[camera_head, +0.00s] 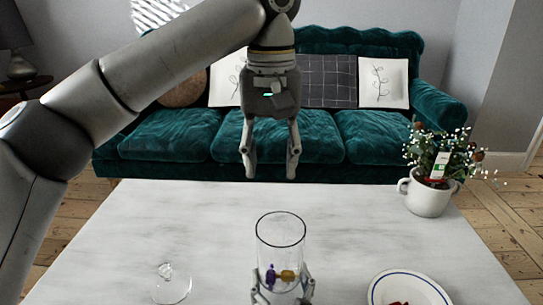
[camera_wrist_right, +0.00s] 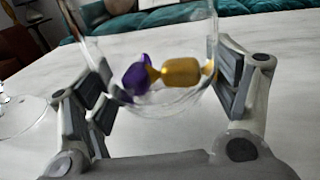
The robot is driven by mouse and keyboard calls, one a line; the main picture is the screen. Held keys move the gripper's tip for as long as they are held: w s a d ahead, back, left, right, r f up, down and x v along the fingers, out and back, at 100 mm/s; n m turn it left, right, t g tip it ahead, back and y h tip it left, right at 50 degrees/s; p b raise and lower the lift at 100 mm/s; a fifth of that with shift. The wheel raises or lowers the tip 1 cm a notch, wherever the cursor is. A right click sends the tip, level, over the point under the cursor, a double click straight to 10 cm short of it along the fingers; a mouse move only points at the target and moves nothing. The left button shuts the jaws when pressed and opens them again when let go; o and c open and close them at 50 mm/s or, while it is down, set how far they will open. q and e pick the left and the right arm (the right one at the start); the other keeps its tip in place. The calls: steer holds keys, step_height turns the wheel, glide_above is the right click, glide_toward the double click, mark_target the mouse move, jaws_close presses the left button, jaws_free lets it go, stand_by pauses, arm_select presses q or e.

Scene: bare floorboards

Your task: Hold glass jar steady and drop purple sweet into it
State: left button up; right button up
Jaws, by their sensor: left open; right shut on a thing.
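The clear glass jar (camera_head: 281,232) stands upright at the front middle of the white table. My right gripper (camera_head: 282,290) is shut around its lower part, a finger on each side; the jar (camera_wrist_right: 150,25) also fills the middle of the right wrist view. The purple sweet (camera_wrist_right: 137,76) lies at the bottom inside the jar, beside a gold sweet (camera_wrist_right: 182,71). Both show through the glass in the head view. My left gripper (camera_head: 270,165) is open and empty, fingers pointing down, above and beyond the jar.
A glass piece like a lid (camera_head: 172,284) lies on the table (camera_head: 150,220) left of the jar. A blue-rimmed white plate (camera_head: 408,278) with small red things, cut off by the frame edge, is at right. A potted plant (camera_head: 430,195) stands at the far right corner.

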stand_by(0.4)
steer(key=o, duration=1.4)
steer(key=s, duration=0.4)
steer(key=s+d, duration=0.1)
steer(key=s, duration=0.2)
steer(key=s+d, duration=0.1)
steer(key=s, duration=0.3)
steer(key=shift+s+d, duration=0.15)
steer(key=shift+s, duration=0.2)
